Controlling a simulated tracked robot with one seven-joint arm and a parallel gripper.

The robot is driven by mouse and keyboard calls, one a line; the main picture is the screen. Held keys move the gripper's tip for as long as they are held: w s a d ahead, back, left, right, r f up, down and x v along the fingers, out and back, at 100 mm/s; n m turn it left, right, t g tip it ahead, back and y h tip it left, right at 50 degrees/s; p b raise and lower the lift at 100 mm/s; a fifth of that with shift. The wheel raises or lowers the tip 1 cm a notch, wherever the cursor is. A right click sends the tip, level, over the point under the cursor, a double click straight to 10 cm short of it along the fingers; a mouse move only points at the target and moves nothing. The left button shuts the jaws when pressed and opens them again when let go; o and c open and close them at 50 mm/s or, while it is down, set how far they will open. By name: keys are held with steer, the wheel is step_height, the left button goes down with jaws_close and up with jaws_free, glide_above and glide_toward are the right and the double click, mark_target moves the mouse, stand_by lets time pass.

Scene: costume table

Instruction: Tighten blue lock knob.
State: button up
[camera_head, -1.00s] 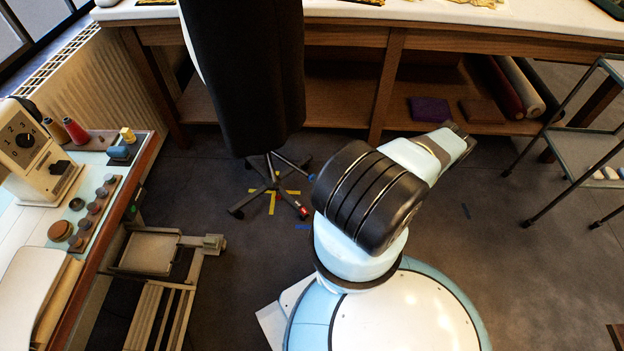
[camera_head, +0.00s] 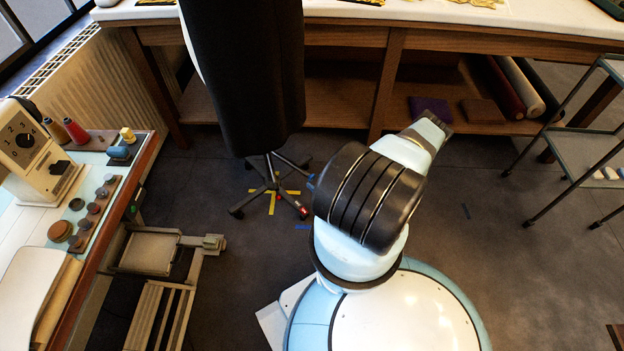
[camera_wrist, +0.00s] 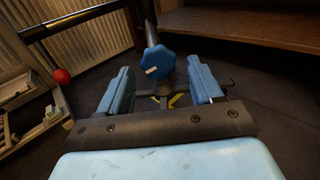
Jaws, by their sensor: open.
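In the wrist view the blue lock knob (camera_wrist: 158,64), lobed with a pale mark on its face, sits on a dark upright pole (camera_wrist: 150,28). My gripper (camera_wrist: 160,74) is open, with one blue finger on each side of the knob in the picture. There is a visible gap on both sides, and I see no contact. I cannot tell how deep the knob lies between the fingertips. In the head view the black dress form (camera_head: 243,75) stands on a wheeled base (camera_head: 272,190). There my arm hides the gripper, and I cannot make out the knob.
A red ball (camera_wrist: 61,76) ends a lever at left in the wrist view. In the head view a long table (camera_head: 345,36) stands behind, a workbench (camera_head: 25,225) at left and a metal trolley (camera_head: 585,150) at right. Yellow tape (camera_head: 271,204) marks the floor.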

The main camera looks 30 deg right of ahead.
mark_target(313, 179)
steer(key=shift+x, duration=1.85)
steer(key=shift+d, duration=0.1)
steer(key=c, duration=0.9)
steer(key=shift+m, duration=0.9)
steer(key=shift+c, duration=0.2)
steer(key=o, duration=0.9)
steer(key=shift+o, duration=0.2)
steer(key=shift+s, duration=0.15)
steer(key=v, duration=1.3)
steer(key=shift+s, duration=0.3)
